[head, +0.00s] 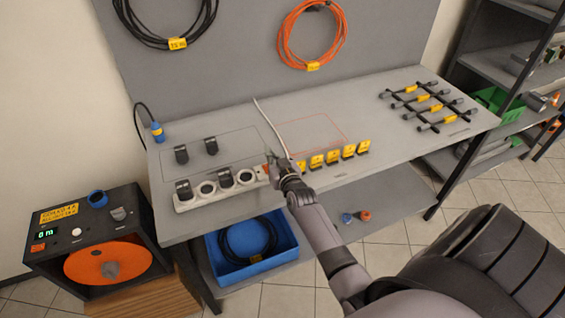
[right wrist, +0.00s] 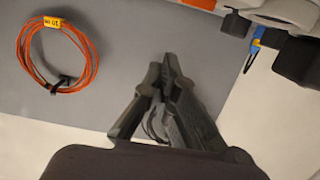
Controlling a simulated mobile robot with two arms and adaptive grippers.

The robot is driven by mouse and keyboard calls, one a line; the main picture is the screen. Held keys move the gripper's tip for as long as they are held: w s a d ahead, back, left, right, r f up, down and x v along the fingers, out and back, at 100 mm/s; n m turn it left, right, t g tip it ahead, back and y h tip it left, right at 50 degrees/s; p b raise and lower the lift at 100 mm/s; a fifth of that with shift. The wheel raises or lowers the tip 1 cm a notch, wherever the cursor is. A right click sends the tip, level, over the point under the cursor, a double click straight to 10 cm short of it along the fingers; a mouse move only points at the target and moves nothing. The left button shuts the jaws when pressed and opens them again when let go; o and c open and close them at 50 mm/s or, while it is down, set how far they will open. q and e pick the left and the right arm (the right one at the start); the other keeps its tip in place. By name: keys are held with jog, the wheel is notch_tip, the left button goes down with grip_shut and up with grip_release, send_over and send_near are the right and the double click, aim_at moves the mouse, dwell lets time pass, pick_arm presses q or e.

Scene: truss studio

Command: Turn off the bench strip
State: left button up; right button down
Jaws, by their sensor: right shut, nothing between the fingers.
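The bench strip (head: 208,197) is a white power strip along the front left edge of the bench, with several round sockets and black plugs in it. My right gripper (head: 275,166) is shut and empty at the strip's right end, where a small orange part (head: 266,169) shows, partly hidden by the fingers. I cannot tell whether the fingers touch it. In the right wrist view the closed fingers (right wrist: 166,75) point up the picture, and part of the white strip (right wrist: 285,12) shows at the top right. My left gripper is not in view.
Yellow-tagged black holders (head: 333,157) stand right of my gripper. A white cable (head: 270,126) runs back from the strip's end. A blue bin (head: 284,244) sits below, and a reel box (head: 98,238) stands at left.

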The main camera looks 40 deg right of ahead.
pick_arm(q)
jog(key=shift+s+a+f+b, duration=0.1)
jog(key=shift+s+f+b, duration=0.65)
jog(key=shift+b, duration=0.4)
pick_arm(e)
jog(key=r+v, duration=0.2)
jog(key=v, duration=0.8)
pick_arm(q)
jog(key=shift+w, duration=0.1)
pick_arm(e)
jog(key=shift+w, duration=0.1)
